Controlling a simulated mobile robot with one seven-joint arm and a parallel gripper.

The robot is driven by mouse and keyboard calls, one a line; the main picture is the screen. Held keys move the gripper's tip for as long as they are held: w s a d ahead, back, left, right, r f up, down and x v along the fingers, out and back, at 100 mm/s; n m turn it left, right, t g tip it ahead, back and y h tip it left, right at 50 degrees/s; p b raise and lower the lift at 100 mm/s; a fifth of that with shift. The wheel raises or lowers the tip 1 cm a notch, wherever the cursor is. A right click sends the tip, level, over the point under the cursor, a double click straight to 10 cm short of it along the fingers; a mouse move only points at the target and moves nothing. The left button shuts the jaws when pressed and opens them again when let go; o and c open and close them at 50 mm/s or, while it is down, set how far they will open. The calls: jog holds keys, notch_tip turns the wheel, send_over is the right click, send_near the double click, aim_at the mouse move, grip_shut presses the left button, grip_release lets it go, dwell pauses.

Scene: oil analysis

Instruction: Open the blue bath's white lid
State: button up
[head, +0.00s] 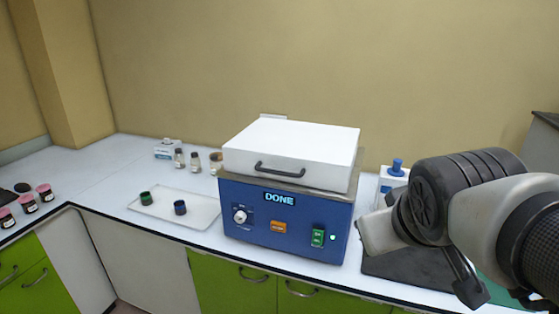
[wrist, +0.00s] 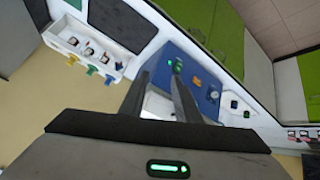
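The blue bath (head: 265,222) stands on the white counter in the head view, its display reading DONE. Its white lid (head: 295,141) lies flat and shut on top, with a dark bar handle (head: 280,170) on its front face. In the wrist view the blue bath (wrist: 199,75) appears beyond and to the right of my fingers, and part of the white lid (wrist: 157,105) shows between them. My gripper (wrist: 157,80) has its two fingers apart with nothing held. In the head view my arm is right of the bath; the fingertips cannot be made out there.
A white tray (head: 160,213) with a green-capped and a blue-capped vial lies left of the bath. Small bottles (head: 195,161) stand behind it. Pink-labelled jars (head: 27,203) are far left. A white holder with a blue knob (head: 396,168) stands right of the bath.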

jog(key=w+d+f+n+t+b, duration=0.2)
jog(key=w+n+t+b, duration=0.3)
jog(key=w, duration=0.5)
jog(key=n+t+y+b, duration=0.2)
jog(key=n+y+b, duration=0.55)
jog(key=n, duration=0.65)
send_near(280, 174)
jog(key=shift+y, duration=0.55)
jog(key=x, duration=0.9)
jog(key=shift+w+d+f+b, duration=0.2)
jog(key=shift+d+b, duration=0.05)
jog(key=shift+b, duration=0.05)
grip_shut()
